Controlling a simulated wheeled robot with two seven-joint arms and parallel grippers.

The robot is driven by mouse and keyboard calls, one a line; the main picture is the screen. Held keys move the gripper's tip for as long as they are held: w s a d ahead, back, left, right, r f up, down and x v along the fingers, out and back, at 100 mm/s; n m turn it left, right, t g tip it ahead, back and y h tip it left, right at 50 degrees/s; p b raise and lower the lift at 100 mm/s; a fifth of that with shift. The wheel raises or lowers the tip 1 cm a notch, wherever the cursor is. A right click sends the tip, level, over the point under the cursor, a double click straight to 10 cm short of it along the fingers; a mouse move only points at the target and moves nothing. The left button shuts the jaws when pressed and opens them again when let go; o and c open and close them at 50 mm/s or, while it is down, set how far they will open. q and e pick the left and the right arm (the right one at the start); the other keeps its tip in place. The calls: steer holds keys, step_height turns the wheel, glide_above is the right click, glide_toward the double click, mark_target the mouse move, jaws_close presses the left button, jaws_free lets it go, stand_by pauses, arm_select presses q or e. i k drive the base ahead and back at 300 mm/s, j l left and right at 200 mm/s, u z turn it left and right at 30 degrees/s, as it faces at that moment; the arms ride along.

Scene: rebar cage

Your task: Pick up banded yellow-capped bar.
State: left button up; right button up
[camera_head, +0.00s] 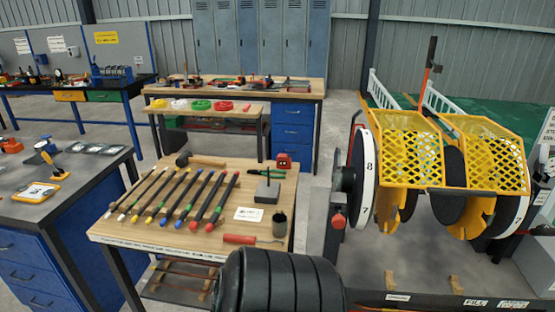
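Several dark bars lie side by side, slanted, on a wooden-topped table (140,238). Their near ends carry coloured caps: pale at the left, then yellow, blue and red towards the right. A yellow-capped bar (161,194) lies left of the middle of the row, its near end close to the table's front edge. Neither of my grippers is in view.
A hammer (201,161), pliers (266,172), dark block (267,192), white card (249,214), dark cup (279,224) and red-handled tool (250,239) share the table. A yellow mesh drum machine (405,150) stands right. A blue-drawered bench (70,235) stands left.

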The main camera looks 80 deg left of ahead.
mark_target(156, 210)
steer(key=j+u, duration=0.1)
steer(key=u, duration=0.35)
steer(key=j+u, duration=0.1)
steer(key=u, duration=0.4)
steer(key=k+j+u, duration=0.1)
steer(key=u, duration=0.35)
steer(key=j+u, duration=0.1)
steer(key=u, duration=0.35)
steer(key=i+j+u, duration=0.1)
steer(key=j+u, duration=0.2)
steer(key=i+j+u, duration=0.15)
steer(key=j+u, duration=0.15)
steer(key=i+j+u, duration=0.15)
steer(key=j+u, duration=0.15)
steer(key=i+j+u, duration=0.3)
steer(key=k+j, duration=0.1)
